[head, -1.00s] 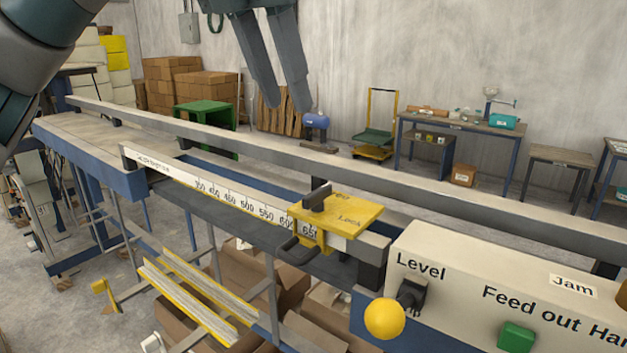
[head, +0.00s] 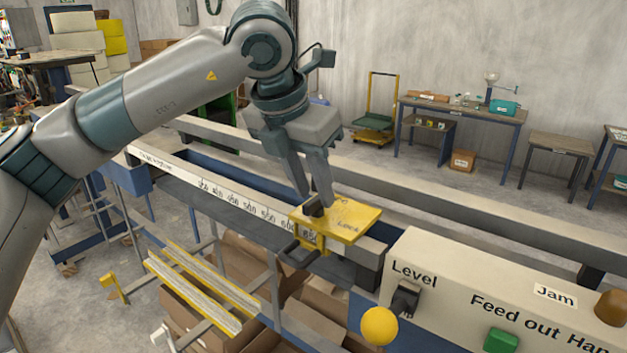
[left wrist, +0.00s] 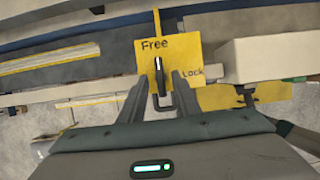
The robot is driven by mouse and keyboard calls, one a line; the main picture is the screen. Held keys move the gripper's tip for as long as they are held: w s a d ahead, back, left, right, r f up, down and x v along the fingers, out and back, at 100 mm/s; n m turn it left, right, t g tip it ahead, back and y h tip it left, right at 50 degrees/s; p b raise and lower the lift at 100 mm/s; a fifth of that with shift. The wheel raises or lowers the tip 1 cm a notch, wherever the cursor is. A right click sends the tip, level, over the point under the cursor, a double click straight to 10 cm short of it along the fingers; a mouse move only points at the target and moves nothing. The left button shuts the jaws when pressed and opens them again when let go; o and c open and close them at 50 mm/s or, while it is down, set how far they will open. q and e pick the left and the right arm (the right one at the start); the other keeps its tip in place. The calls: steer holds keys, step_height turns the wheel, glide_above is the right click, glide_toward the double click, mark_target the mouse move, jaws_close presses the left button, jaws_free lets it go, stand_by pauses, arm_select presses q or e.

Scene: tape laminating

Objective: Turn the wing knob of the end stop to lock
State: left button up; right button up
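The yellow end stop (head: 352,222) sits on the scale rail, its plate marked Free and Lock. The black wing knob (head: 313,210) stands on the plate's left part, partly hidden by my fingers. In the left wrist view the knob (left wrist: 159,68) is a narrow bar lying lengthwise, its far end towards the word Free; Lock is to its right. My left gripper (head: 317,199) points down at the knob, open. In the left wrist view its two fingers (left wrist: 159,84) lie either side of the knob's near part, with gaps. My right gripper is out of view.
The scale rail (head: 225,204) runs left from the end stop, with a grey beam (head: 440,212) behind. At right is a control box (head: 445,260) with a Level switch, yellow ball (head: 380,325) and green button (head: 501,340). Cardboard boxes lie below.

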arm_select(q)
steer(key=shift+w+d+f, duration=0.1)
steer(key=shift+f, duration=0.4)
steer(key=c, duration=0.7)
jaws_close()
